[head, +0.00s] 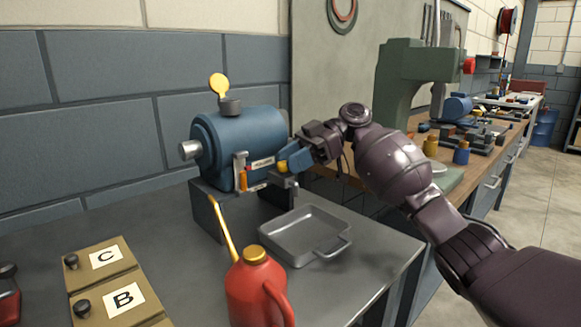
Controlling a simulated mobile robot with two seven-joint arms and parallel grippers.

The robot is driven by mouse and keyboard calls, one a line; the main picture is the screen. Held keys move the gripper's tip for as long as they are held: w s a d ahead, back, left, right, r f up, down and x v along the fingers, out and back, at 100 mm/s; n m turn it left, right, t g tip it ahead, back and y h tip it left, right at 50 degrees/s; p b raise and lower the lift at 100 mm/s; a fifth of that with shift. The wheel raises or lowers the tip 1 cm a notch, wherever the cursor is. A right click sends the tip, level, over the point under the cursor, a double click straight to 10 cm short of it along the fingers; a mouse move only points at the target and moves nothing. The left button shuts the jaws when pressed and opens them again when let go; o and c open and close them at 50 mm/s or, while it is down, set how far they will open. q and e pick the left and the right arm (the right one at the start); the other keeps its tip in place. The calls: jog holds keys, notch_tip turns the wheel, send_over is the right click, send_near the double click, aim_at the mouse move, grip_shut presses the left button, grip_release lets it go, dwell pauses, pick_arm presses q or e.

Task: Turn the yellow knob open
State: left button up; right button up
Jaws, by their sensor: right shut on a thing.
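The yellow knob (283,167) is low on the right side of the blue casing (215,143), which stands on a dark base on the grey table. My right gripper (289,163) comes in from the right, with its fingertips at the knob and shut on it. The fingers partly cover the knob, so its turned angle is hard to tell. A yellow cap (218,84) stands tilted up above the filler neck on top of the casing. My left gripper is not in view.
A red oil can (256,290) with a yellow spout stands in front. Boxes labelled C (92,254) and B (150,303) lie at the front left. A green machine (395,85) stands on the bench behind.

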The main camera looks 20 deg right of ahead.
pick_arm(q)
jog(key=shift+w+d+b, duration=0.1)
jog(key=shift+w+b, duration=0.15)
jog(key=shift+b, duration=0.05)
pick_arm(e)
jog(key=shift+w+f+n+g, duration=0.15)
jog(key=shift+n+g, duration=0.55)
jog(key=shift+g, duration=0.2)
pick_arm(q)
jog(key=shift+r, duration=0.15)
pick_arm(e)
jog(key=shift+h, duration=0.3)
jog(key=o, duration=0.8)
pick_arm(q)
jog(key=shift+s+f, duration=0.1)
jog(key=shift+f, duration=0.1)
pick_arm(e)
jog(key=shift+o, duration=0.7)
jog(key=shift+r, duration=0.2)
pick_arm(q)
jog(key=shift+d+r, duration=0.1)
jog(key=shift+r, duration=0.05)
pick_arm(e)
jog(key=shift+r, duration=0.15)
